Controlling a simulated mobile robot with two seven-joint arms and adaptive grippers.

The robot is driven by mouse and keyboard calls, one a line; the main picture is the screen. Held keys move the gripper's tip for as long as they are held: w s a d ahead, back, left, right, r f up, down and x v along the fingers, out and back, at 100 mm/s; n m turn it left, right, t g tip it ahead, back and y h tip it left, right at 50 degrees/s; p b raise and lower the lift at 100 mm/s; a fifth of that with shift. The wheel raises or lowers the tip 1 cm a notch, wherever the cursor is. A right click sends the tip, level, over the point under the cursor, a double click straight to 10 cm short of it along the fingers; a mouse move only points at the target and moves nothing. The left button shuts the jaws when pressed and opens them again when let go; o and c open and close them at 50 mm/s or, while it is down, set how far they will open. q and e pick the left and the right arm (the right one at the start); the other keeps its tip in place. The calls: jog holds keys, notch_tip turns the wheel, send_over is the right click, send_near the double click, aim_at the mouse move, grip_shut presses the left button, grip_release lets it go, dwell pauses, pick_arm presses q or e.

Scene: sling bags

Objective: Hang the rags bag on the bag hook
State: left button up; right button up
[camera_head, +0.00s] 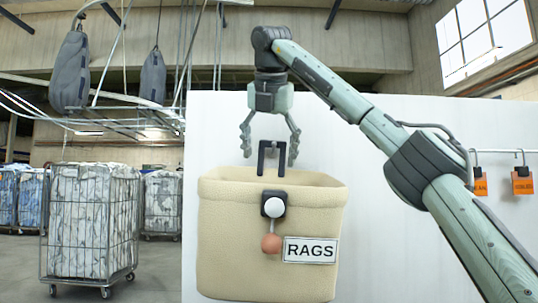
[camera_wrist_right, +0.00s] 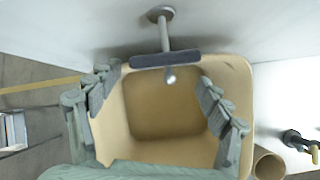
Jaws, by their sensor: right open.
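The rags bag (camera_head: 225,245) is a beige open-topped bag with a "RAGS" label, upright in front of a white panel. A dark inverted-U handle (camera_head: 272,146) stands above its rim. My right gripper (camera_head: 269,158) is open, its fingers either side of the handle and apart from it. In the right wrist view, the bag's opening (camera_wrist_right: 165,125) lies below the fingers. The bag hook (camera_wrist_right: 164,35), a metal peg on a round wall base, meets the dark handle bar (camera_wrist_right: 195,57); its round tip shows beyond the bar. I cannot tell whether it bears the bag's weight. My left gripper is out of view.
A rail with orange tags (camera_head: 522,184) is at the right. A wire cage cart (camera_head: 92,225) of laundry stands at the left, and grey bags (camera_head: 70,75) hang overhead. The white panel (camera_head: 400,250) is close behind the bag. Floor between cart and panel is clear.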

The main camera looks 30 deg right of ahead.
jog(key=v, duration=1.1)
jog(key=shift+s+r, duration=0.2)
jog(key=shift+r, duration=0.05)
jog(key=shift+a, duration=0.1)
